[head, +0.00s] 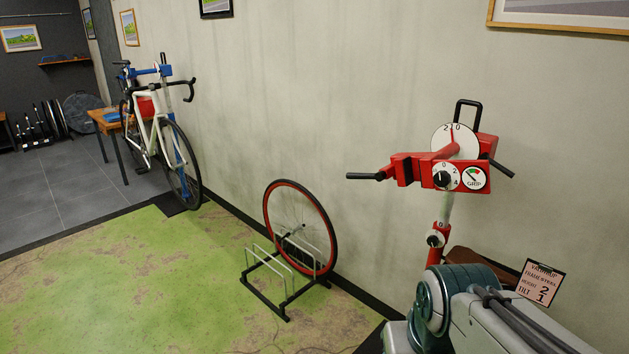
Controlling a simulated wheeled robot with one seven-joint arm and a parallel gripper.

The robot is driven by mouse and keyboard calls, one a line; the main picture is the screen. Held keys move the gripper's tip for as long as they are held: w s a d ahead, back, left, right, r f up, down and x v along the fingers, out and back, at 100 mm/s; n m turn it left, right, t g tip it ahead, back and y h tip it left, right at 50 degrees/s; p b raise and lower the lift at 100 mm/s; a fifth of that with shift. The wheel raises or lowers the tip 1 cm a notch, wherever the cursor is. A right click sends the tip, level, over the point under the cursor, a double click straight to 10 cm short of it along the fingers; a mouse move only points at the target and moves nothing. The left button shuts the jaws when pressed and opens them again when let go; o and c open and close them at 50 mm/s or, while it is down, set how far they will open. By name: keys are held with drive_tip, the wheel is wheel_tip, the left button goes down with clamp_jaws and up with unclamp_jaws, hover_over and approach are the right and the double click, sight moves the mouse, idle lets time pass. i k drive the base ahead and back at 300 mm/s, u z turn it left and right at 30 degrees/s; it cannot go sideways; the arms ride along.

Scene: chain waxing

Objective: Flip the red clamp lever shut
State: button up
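A red repair-stand clamp (408,168) stands at the right, in front of the wall, on an upright post (444,210). Its red jaw block points left. A black-tipped handle (364,176) sticks out at the left end and a black handle (502,168) at the right. A black loop handle (468,108) rises at the top behind a round white dial (455,139). I cannot tell which of these is the clamp lever or whether it is open. No bike is in the clamp. My arm shows at the lower right, but my gripper is not in view.
A red-rimmed wheel (301,228) stands in a floor rack (268,299) near the middle. A white bicycle (155,125) hangs by a blue stand further left. The green floor (130,290) is clear at the left front.

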sight(380, 176)
drive_tip(key=u, duration=0.05)
drive_tip(key=k, duration=0.65)
drive_tip(key=u, duration=0.45)
drive_tip(key=i, duration=1.6)
drive_tip(key=z, duration=0.75)
